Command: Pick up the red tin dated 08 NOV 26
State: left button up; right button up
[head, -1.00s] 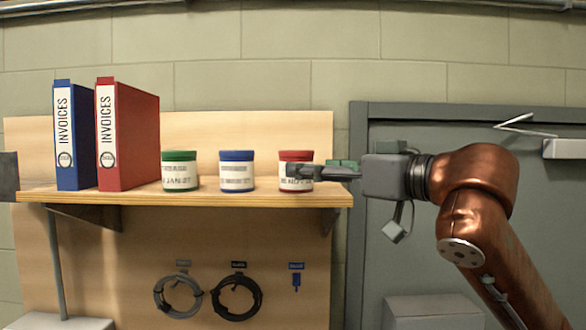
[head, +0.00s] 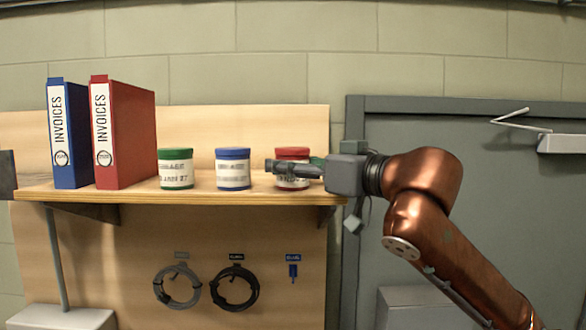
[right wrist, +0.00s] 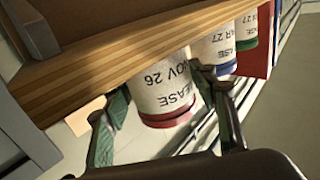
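The red-lidded tin (head: 292,153) stands upright at the right end of the wooden shelf. Its label is mostly covered in the head view; the right wrist view shows this tin (right wrist: 163,98) upside down, its label reading "NOV 26", the day cut off. My right gripper (head: 293,168) reaches in from the right, one finger across the tin's front. In the wrist view its two fingers (right wrist: 160,115) are apart, one on each side of the tin; I cannot tell whether either touches it. My left gripper is not in view.
A blue-lidded tin (head: 233,168) and a green-lidded tin (head: 175,168) stand left of the red one on the shelf (head: 205,187). Red (head: 125,130) and blue (head: 69,135) binders stand farther left. Cables (head: 235,288) hang below. A grey door (head: 470,220) is at right.

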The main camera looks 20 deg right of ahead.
jog(key=shift+s, duration=0.1)
jog(key=c, duration=0.8)
jog(key=shift+r, duration=0.1)
jog(key=shift+c, duration=0.6)
